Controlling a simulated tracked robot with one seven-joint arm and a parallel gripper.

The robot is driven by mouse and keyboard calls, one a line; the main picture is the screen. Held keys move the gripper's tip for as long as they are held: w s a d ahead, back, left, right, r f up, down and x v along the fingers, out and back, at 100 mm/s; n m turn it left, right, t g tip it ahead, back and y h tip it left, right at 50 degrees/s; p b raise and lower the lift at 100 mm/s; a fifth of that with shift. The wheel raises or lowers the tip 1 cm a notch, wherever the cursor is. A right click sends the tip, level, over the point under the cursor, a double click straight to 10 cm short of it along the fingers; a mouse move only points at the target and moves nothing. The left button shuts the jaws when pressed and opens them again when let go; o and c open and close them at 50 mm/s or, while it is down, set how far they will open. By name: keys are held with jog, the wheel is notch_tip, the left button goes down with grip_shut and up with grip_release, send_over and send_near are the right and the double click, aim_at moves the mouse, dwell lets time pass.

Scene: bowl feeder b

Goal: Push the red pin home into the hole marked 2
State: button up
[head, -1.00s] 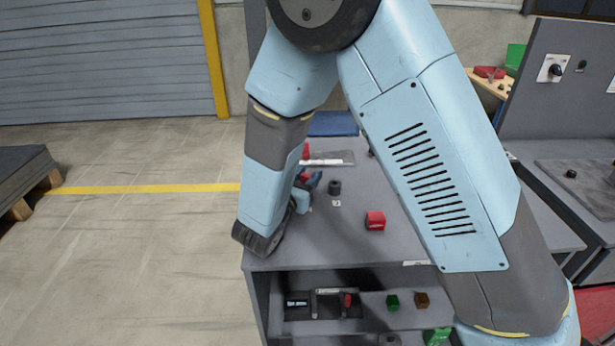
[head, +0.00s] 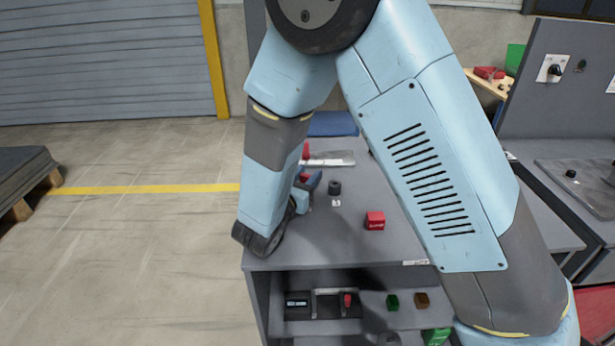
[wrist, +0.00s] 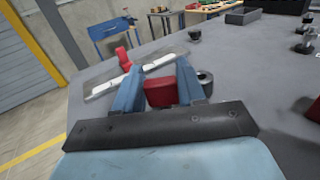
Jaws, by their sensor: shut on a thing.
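My gripper (wrist: 158,82) has its blue fingers closed on a red piece, the red pin (wrist: 160,93), seen between them in the wrist view. In the head view my gripper (head: 306,184) is low over the grey bench, partly hidden by my arm. The pin's lower end is hidden, so I cannot tell whether it is in a hole. A black ring-like socket (wrist: 205,82) stands just right of the fingers; it also shows in the head view (head: 334,187), with a small label too small to read surely. No hole marked 2 is clearly readable.
Another red upright piece (wrist: 123,58) stands beyond the fingers near a pale strip (wrist: 160,63). A red box (head: 375,220) sits on the bench (head: 330,237) to the right. A shelf below holds green and brown blocks. The bench around the red box is clear.

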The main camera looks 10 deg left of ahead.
jog(key=shift+w+d+f+n, duration=0.1)
jog(key=shift+d+f+n, duration=0.05)
jog(key=shift+f+n, duration=0.15)
dwell(0.8)
jog(key=shift+w+r, duration=0.1)
jog(key=shift+r, duration=0.2)
jog(key=shift+c, duration=0.4)
jog(key=shift+r, duration=0.65)
